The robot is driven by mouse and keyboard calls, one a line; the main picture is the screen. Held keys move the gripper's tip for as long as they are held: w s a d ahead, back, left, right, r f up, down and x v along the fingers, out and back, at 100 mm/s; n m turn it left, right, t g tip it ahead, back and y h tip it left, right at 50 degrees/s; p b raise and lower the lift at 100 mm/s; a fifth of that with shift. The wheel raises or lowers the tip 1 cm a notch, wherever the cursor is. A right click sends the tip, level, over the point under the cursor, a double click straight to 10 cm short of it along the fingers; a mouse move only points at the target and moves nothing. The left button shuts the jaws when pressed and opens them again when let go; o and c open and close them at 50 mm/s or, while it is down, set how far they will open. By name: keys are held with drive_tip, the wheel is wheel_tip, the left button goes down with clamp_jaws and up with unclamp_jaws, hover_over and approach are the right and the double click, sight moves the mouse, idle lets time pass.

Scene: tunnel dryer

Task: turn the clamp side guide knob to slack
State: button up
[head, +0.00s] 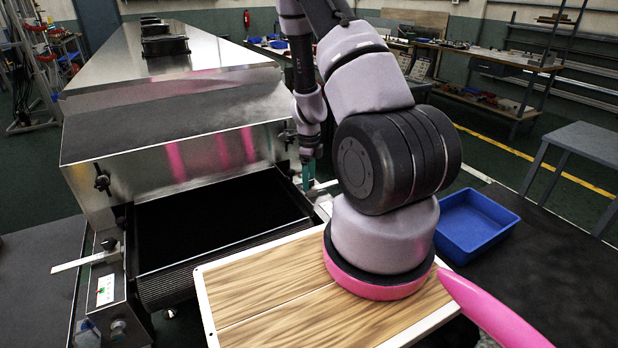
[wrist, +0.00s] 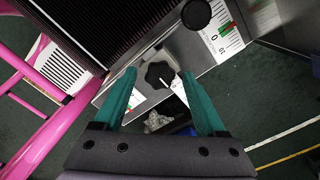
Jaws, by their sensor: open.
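In the wrist view a black lobed knob (wrist: 160,74) sits on the grey metal side plate of the dryer, with a white pointer mark towards its lower right. A white scale label partly shows behind it. My gripper (wrist: 162,100) is open, its teal fingers apart on either side of the knob, with no clear contact visible. In the head view my gripper (head: 308,176) is at the right side of the dryer's infeed belt (head: 215,220); the knob is hidden there.
A round black knob (wrist: 196,14) and a scale with red and green marks (wrist: 228,30) are close by in the wrist view. A pink frame (wrist: 45,130) stands at left. A blue tray (head: 475,225) lies right of my arm; a wooden-topped surface (head: 260,290) is in front.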

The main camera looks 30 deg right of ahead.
drive_tip(key=shift+c, duration=0.2)
clamp_jaws()
drive_tip(key=shift+n, duration=0.3)
drive_tip(key=n, duration=0.3)
drive_tip(key=shift+n, duration=0.4)
drive_tip(key=n, duration=0.4)
drive_tip(key=shift+n, duration=0.3)
drive_tip(key=n, duration=0.4)
drive_tip(key=shift+w, duration=0.1)
drive_tip(key=shift+n, duration=2.4)
